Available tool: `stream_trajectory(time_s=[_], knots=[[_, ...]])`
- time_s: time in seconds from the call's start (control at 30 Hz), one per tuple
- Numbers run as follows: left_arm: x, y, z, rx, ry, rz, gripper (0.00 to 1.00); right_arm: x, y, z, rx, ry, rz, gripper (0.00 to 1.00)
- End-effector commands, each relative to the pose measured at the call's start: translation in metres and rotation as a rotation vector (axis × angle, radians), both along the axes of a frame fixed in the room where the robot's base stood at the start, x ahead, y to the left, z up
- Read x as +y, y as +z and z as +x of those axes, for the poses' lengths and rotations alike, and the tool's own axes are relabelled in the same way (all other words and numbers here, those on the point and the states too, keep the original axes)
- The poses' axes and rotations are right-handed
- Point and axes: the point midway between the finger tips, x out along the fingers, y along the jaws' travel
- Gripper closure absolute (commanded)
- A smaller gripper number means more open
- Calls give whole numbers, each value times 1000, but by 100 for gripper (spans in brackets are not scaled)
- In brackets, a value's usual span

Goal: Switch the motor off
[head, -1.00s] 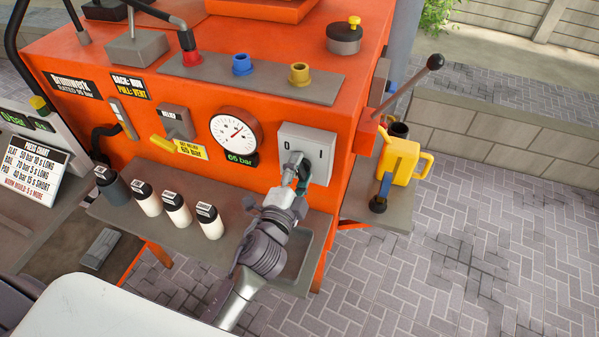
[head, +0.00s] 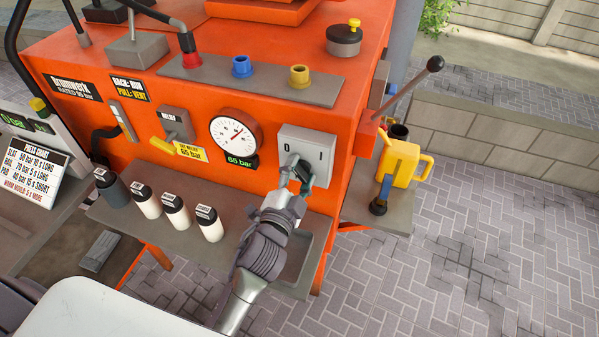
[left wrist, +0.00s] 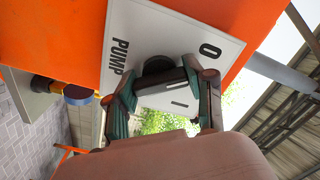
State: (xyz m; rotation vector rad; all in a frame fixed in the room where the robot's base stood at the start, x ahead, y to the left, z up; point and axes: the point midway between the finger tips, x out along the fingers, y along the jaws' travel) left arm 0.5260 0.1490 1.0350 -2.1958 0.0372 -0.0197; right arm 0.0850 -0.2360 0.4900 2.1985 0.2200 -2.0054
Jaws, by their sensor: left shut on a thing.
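The switch plate (head: 320,143) is a light grey square on the orange machine's front, marked 0 and 1. In the left wrist view the plate (left wrist: 191,31) shows tilted, with PUMP, O and I on it. Its dark rotary knob (left wrist: 160,66) sits in the middle of the plate. My left gripper (left wrist: 158,84) is shut on the knob's grip, one finger on each side. In the head view my left gripper (head: 301,178) covers the lower part of the plate and most of the knob. Which mark the knob points to is unclear. My right gripper is not in view.
A pressure gauge (head: 233,135) and a display reading 65 bar sit left of the plate. Several bottles (head: 177,209) stand on the shelf below. A long lever (head: 410,88) and a yellow can (head: 401,160) are at the right.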

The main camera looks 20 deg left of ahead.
Motion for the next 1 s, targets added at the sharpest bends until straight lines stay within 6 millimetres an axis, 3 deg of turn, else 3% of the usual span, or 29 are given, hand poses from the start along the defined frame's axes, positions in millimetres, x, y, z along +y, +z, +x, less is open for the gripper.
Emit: stream_trajectory(time_s=[0.07,0.1,0.23,0.53,0.67,1.0], knots=[[0,-2,0,4,0,-4,81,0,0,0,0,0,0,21],[0,-2,0,4,0,-4,40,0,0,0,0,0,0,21],[0,-1,0,4,0,-3,21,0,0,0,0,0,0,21],[0,-1,-1,1,0,-1,21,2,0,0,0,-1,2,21],[0,-1,-10,1,0,-2,21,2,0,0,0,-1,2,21],[3,-2,-75,7,3,-2,21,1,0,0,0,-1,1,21]])
